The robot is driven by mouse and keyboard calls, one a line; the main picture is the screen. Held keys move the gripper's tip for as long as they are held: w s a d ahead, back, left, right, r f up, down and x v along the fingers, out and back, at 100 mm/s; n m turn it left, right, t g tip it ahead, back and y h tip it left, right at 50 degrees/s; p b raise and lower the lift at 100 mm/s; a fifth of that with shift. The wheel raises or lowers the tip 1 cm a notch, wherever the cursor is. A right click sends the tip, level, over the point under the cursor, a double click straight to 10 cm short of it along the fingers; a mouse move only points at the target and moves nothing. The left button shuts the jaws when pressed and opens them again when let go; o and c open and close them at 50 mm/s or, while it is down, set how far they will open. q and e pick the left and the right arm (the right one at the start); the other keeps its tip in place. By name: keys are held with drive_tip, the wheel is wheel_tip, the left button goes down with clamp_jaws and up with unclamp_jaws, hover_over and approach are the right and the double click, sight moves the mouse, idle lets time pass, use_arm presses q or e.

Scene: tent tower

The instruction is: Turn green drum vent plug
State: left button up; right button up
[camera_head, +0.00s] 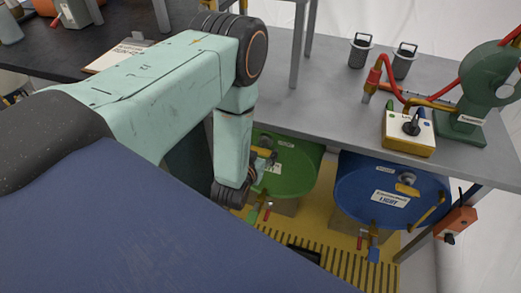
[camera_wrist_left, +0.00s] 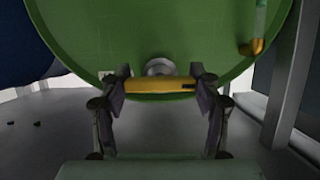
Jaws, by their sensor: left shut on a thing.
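The green drum (camera_head: 297,172) lies on its side under the grey bench, its round end facing me. Its vent plug (camera_wrist_left: 150,86) has a yellow crossbar handle in front of a grey round fitting on the drum end. My left gripper (camera_wrist_left: 160,92) is shut on this handle, one finger at each end; the bar lies level in the left wrist view. In the head view my left arm hides part of the drum, and the left gripper (camera_head: 257,165) shows only partly beside the plug. My right gripper is in neither view.
A blue drum (camera_head: 375,205) lies to the right of the green one, above a yellow slatted base (camera_head: 325,247). The grey bench (camera_head: 335,105) overhangs both. A tap (camera_wrist_left: 252,46) sticks out near the green drum's rim. An orange box (camera_head: 455,224) hangs at the right.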

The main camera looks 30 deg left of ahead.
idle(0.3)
use_arm(q)
drive_tip(key=o, duration=1.2)
drive_tip(key=shift+c, duration=0.2)
drive_tip(key=v, duration=1.2)
drive_tip(key=shift+w+f, duration=0.1)
drive_tip(key=x, duration=1.1)
drive_tip(key=shift+w+a+f, duration=0.1)
drive_tip(key=shift+w, duration=0.25)
